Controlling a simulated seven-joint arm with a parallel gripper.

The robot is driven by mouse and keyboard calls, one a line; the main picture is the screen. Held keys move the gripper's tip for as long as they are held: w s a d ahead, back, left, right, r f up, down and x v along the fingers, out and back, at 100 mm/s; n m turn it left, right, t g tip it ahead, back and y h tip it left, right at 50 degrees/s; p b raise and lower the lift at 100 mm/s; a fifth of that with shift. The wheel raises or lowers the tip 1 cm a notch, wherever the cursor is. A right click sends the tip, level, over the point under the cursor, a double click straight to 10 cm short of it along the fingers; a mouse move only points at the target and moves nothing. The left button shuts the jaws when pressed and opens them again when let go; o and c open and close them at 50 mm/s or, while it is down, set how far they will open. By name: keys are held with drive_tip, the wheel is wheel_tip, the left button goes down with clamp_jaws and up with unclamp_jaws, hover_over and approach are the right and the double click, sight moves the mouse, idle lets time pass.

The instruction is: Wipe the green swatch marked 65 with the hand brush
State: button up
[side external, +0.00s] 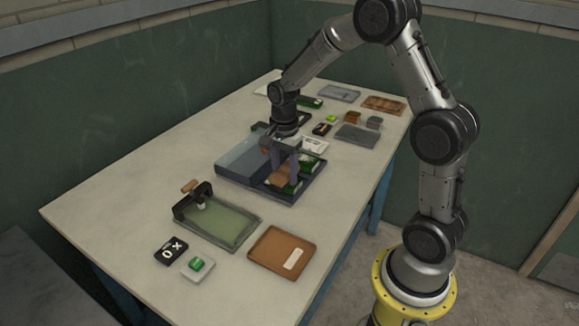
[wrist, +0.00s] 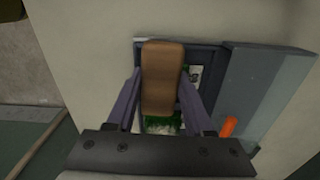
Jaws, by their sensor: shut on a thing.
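The hand brush (wrist: 162,80) has a brown wooden back and fills the middle of the wrist view. My gripper (wrist: 160,92) is shut on it, one finger on each side. In the side view my gripper (side external: 282,168) points down over the dark blue tray (side external: 240,182), with the brown brush (side external: 280,178) low between its fingers. Green pieces (side external: 309,164) lie in the tray's right compartments. Green also shows below the brush in the wrist view (wrist: 160,122); whether it is bristle or swatch I cannot tell. No number 65 is readable.
A clamped green panel (side external: 222,219), a brown tray (side external: 282,250), a black marked block (side external: 171,251) and a green button on a white base (side external: 197,265) stand at the near end. Several small items and flat trays (side external: 357,135) stand beyond. The table's left side is clear.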

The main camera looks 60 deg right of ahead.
drive_tip(key=shift+a+r, duration=0.15)
drive_tip(key=shift+a, duration=0.25)
drive_tip(key=shift+r, duration=3.35)
